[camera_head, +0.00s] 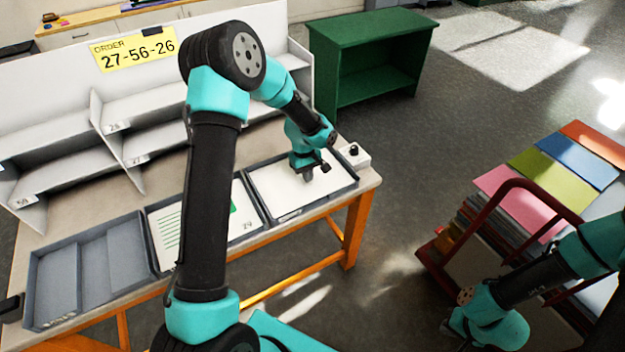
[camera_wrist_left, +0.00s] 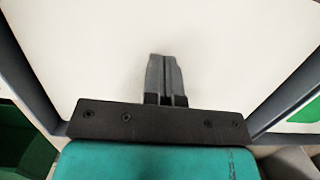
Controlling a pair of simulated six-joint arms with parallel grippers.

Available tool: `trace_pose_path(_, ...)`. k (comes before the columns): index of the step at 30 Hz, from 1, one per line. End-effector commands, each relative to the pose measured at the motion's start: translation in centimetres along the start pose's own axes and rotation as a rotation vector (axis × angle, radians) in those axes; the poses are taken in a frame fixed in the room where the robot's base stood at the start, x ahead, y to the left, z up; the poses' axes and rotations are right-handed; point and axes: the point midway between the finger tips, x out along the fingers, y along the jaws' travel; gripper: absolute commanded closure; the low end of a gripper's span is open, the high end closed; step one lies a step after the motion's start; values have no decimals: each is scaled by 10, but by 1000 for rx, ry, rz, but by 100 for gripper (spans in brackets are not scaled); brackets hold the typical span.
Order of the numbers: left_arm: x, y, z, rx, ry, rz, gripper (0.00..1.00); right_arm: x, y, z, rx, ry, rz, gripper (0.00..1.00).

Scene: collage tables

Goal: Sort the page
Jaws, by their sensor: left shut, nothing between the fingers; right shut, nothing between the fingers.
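A yellow order card (camera_head: 134,50) on the shelf unit reads "ORDER 27-56-26". Three grey trays stand in a row on the table. The left tray (camera_head: 62,290) is empty. The middle tray (camera_head: 257,220) holds a white page (camera_head: 168,236) with green lines and a green mark, partly hidden by my left arm. The right tray (camera_head: 355,184) holds a blank-looking white page (camera_head: 272,190), which fills much of the left wrist view (camera_wrist_left: 90,55). My left gripper (camera_head: 307,174) is shut and empty over this page; I cannot tell whether it touches. My right gripper is outside the frames.
White shelf compartments (camera_head: 60,170) with number labels stand behind the trays. A small white box with a black knob (camera_head: 353,156) sits at the table's right end. A red cart (camera_head: 430,262) with coloured sheets stands right. A green cabinet (camera_head: 372,48) stands behind.

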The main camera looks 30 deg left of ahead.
Motion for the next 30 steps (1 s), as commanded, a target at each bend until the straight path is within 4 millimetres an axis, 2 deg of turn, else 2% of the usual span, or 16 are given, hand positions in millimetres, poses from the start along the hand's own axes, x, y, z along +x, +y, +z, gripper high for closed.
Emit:
trace_pose_path(10,0,0,-2,0,-2,-2,100,0,0,0,0,0,0,100)
trace_pose_path(18,-15,0,1,0,0,1,100,0,0,0,0,0,0,100)
trace_pose_path(30,-21,1,1,1,2,2,100,0,0,0,0,0,0,100)
